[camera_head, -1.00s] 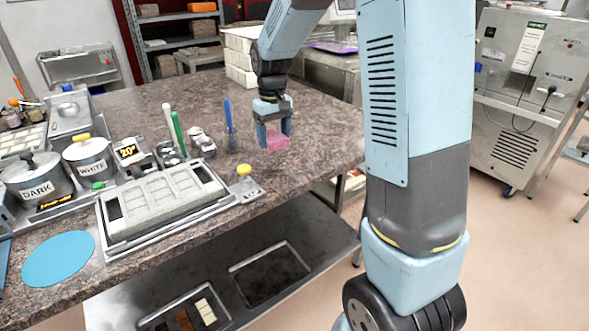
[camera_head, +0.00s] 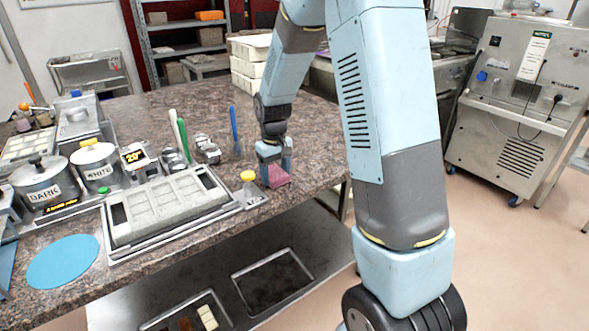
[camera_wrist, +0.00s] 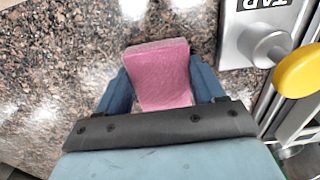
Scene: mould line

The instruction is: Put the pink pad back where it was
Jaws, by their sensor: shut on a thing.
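The pink pad (camera_head: 277,176) is between the fingers of my gripper (camera_head: 275,160), low at the table's right part. In the wrist view the pad (camera_wrist: 161,75) fills the space between the two blue fingers of my gripper (camera_wrist: 162,88), which are shut on its sides. The pad looks close to the stone table top; I cannot tell whether it touches it. A small metal stand with a yellow knob (camera_head: 248,176) is just left of the pad; it also shows at the right of the wrist view (camera_wrist: 298,72).
A grey mould in a metal tray (camera_head: 168,205) lies left of the knob stand. A blue-handled tool (camera_head: 235,130) and small metal cups (camera_head: 207,150) are behind. Pots labelled DARK (camera_head: 45,183) and WHITE (camera_head: 95,163) are further left. Speckled table top (camera_head: 310,125) is clear behind the gripper.

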